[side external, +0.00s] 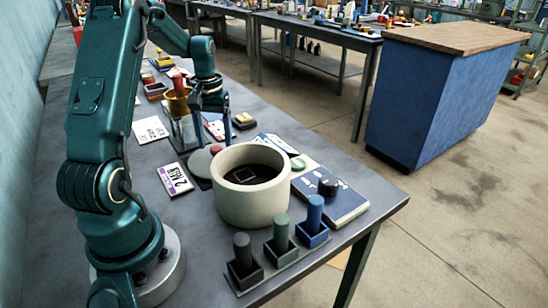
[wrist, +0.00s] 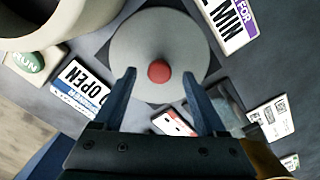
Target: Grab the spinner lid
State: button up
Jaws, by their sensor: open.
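The spinner lid (wrist: 135,45) is a round grey disc with a red knob (wrist: 159,71) at its middle. It lies flat on a dark square base in the wrist view. In the side view the lid (side external: 197,163) lies on the table just left of the large pot, partly hidden by it. My gripper (wrist: 159,76) is open and empty, pointing down over the lid. In the wrist view its two dark blue fingers flank the red knob, apart from it. The height of the fingertips above the knob cannot be told.
The open cream pot (side external: 250,205) stands close beside the lid. A gold cup (side external: 178,103) is near my gripper. A tray with black, green and blue pegs (side external: 279,240) is at the front, near a blue book (side external: 335,202).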

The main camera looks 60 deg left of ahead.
jog(key=shift+f, duration=1.4)
grip_shut()
jog(key=shift+r, duration=0.1)
